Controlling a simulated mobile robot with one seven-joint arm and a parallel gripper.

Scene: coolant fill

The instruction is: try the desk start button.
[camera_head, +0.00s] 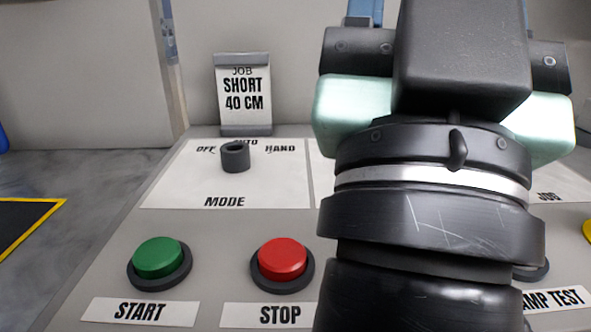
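The green START button (159,257) sits in a black ring at the front left of the grey desk panel (215,222). A white START label (140,311) lies just below it. My gripper (455,60) is over the right half of the panel, pointing away from me, to the right of the START button and apart from it in the picture. My own wrist and a black box on the gripper hide its fingertips, so I cannot see whether it is open or shut.
A red STOP button (281,259) is right of START. Behind them stands a black MODE knob (235,157), marked OFF, AUTO, HAND. A job card (243,94) reads SHORT 40 CM. The LAMP TEST label (555,299) is partly hidden by my arm. Floor shows at left.

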